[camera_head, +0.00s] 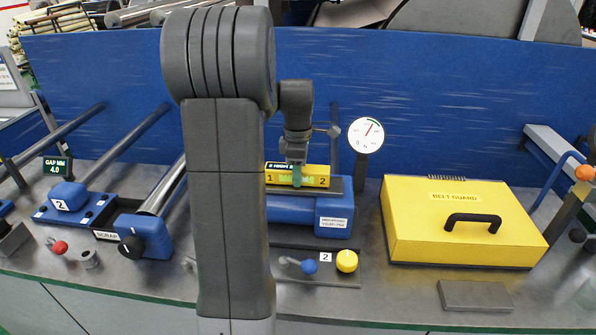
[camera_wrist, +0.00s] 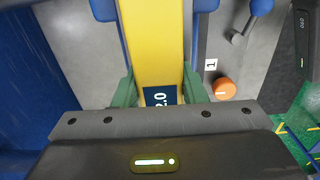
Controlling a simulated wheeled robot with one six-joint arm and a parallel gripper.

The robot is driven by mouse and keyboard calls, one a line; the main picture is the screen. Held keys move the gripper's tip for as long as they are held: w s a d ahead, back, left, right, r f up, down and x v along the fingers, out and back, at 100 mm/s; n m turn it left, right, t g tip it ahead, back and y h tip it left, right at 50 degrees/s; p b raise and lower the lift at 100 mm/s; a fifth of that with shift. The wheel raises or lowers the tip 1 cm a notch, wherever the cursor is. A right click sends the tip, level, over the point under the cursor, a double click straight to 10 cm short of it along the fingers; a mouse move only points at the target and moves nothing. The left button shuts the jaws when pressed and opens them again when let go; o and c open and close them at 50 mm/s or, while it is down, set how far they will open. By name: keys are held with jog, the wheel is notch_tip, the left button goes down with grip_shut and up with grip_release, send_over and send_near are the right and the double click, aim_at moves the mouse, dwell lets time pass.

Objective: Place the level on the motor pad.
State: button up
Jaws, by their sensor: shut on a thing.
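The level is a yellow bar (camera_head: 318,171) with "1" and "2" on its side and a dark strip along its top. My gripper (camera_head: 297,174) is shut on it from above, with green fingertips on its sides. In the wrist view the level (camera_wrist: 155,40) runs away between the green fingertips of my gripper (camera_wrist: 160,92), and its small display reads 2.0. A flat dark grey pad (camera_head: 336,186) on the blue motor block (camera_head: 338,207) lies directly under the level. I cannot tell whether they touch. My arm hides the left part of the block.
A dial gauge (camera_head: 366,135) stands right behind the block. A yellow belt guard box (camera_head: 415,230) fills the right side. A yellow knob (camera_head: 347,261) is in front. An orange knob (camera_wrist: 224,89) shows in the wrist view. Blue panels (camera_head: 440,100) close off the back.

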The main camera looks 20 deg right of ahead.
jog(key=o, duration=1.2)
jog(key=shift+f, duration=0.15)
jog(key=shift+o, duration=0.2)
notch_tip(320, 180, up, 12)
jog(key=shift+r, duration=0.2)
